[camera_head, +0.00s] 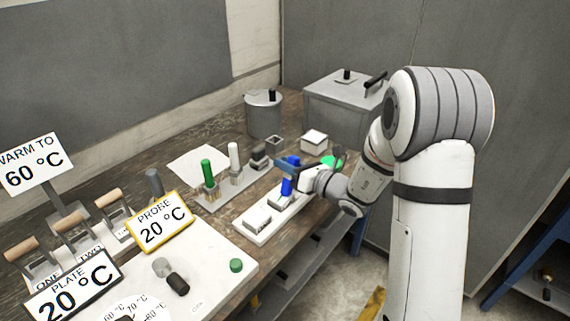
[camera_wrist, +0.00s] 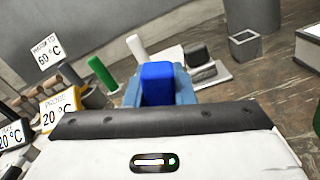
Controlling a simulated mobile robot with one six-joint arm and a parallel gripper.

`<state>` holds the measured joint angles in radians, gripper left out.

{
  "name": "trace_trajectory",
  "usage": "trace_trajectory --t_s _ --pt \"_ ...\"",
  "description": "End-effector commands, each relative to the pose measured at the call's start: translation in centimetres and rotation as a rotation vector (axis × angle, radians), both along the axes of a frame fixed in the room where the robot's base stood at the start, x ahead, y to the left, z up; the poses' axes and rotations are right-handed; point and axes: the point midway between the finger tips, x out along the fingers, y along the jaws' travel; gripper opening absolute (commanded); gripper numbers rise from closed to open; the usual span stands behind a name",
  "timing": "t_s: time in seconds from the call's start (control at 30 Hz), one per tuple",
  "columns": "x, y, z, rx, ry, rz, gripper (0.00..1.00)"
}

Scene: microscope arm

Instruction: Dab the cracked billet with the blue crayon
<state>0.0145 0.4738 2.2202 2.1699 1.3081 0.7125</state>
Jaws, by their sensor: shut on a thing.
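My gripper (camera_head: 287,168) is shut on the blue crayon (camera_head: 289,185) and holds it upright over the white tray (camera_head: 243,236). The crayon also shows between the jaws in the wrist view (camera_wrist: 158,84). No crack is clear on either billet at this size. In the wrist view the billets are hidden behind my gripper.
A green crayon (camera_head: 207,173) and a white crayon (camera_head: 234,157) stand in a grey rack left of my gripper. A small open box (camera_head: 274,144) and a white block (camera_head: 314,140) lie behind. A metal pot (camera_head: 263,116) and a large grey box (camera_head: 338,105) stand at the back.

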Motion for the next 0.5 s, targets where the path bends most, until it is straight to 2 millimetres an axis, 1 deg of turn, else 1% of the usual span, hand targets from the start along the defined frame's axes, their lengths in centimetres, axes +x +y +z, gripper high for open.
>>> trace_trajectory --t_s 0.27,0.37,0.5 --pt "-0.1 0.0 -0.2 -0.002 0.006 0.0 0.0" --pt "-0.1 0.0 0.2 -0.002 0.004 0.0 0.0" --pt "-0.1 0.0 1.3 -0.001 0.004 0.0 0.0"
